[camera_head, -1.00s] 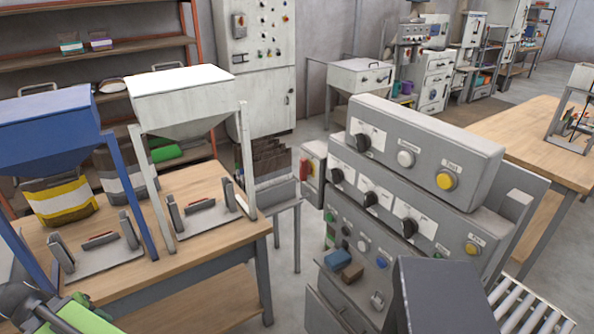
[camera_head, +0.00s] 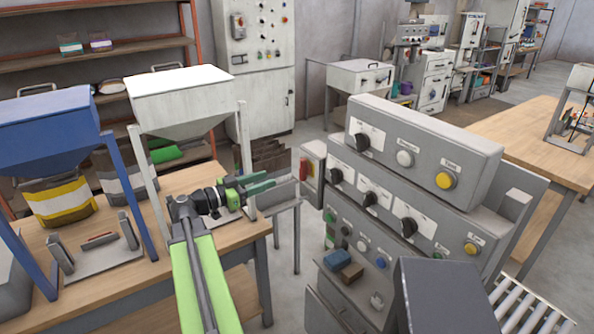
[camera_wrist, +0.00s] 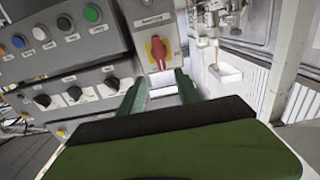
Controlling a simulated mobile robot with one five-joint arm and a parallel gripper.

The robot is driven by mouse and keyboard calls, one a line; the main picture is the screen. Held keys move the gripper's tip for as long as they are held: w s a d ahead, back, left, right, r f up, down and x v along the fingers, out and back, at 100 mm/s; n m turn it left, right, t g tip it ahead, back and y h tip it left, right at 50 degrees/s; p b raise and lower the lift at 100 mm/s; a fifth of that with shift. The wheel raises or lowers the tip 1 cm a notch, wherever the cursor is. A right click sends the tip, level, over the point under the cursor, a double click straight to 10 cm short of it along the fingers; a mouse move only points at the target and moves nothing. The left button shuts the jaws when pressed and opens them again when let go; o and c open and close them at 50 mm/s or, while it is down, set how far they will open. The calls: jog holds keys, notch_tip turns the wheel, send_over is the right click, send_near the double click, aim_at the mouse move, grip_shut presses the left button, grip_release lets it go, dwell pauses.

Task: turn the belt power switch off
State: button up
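A red handle on a yellow plate (camera_wrist: 157,52) is a rotary switch on a grey box at the console's side. Its label above is too small to read, so I cannot confirm it is the belt power switch. In the wrist view the handle stands close to upright. In the head view this switch (camera_head: 304,169) shows edge-on on the console's left side. My gripper (camera_head: 272,184) is left of it, pointing at it, apart from it. In the wrist view my gripper's green fingers (camera_wrist: 160,90) are spread, empty, with the switch just beyond and between them.
The grey control console (camera_head: 415,140) carries several black knobs and coloured buttons. A wooden table (camera_head: 190,270) with a white hopper (camera_head: 180,95) and a blue hopper (camera_head: 45,125) stands at left, under my arm. A grey stand (camera_head: 285,195) is below the gripper.

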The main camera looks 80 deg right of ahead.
aim_at(300, 168)
jog(key=x, duration=1.3)
